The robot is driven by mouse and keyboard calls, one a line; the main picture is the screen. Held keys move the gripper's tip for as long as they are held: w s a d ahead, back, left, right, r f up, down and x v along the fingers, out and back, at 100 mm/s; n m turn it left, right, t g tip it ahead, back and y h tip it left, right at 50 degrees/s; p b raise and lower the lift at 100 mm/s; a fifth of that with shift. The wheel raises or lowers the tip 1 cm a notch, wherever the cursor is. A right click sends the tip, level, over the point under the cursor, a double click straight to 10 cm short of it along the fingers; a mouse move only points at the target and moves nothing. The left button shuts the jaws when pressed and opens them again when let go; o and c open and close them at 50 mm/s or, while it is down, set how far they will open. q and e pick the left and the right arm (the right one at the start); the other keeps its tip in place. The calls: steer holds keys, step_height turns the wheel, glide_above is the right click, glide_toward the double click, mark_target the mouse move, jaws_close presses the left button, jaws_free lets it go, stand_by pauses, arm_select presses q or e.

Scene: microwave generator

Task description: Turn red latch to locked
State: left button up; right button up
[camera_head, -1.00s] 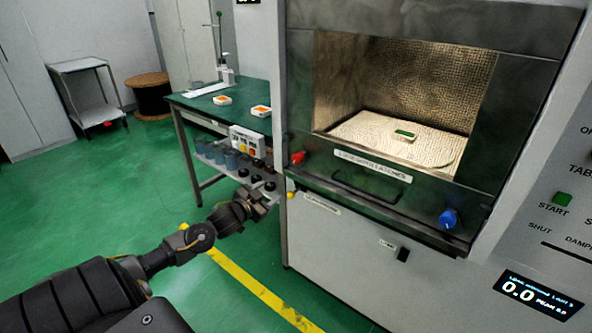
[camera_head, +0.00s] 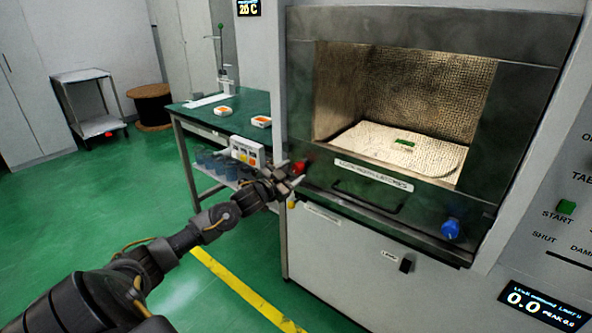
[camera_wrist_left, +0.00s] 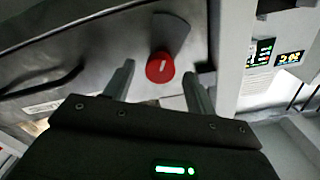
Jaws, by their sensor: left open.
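The red latch (camera_head: 299,167) is a small round knob at the left end of the microwave's lower door frame. In the left wrist view the red latch (camera_wrist_left: 160,67) shows a pale line on its face, with a dark grey plate behind it. My left gripper (camera_head: 290,181) is open just in front of and below the latch. In the left wrist view the two fingers (camera_wrist_left: 157,82) stand on either side of the knob, with gaps between; I cannot tell whether their tips reach around it. My right gripper does not show.
A blue knob (camera_head: 450,229) sits at the right of the same frame, with a dark handle (camera_head: 367,197) between. The chamber holds a small green item (camera_head: 405,142). A green table (camera_head: 200,119) stands left of the machine. Green floor is open at left.

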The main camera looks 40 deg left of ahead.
arm_select(q)
steer(key=shift+w, duration=1.3)
steer(key=c, duration=1)
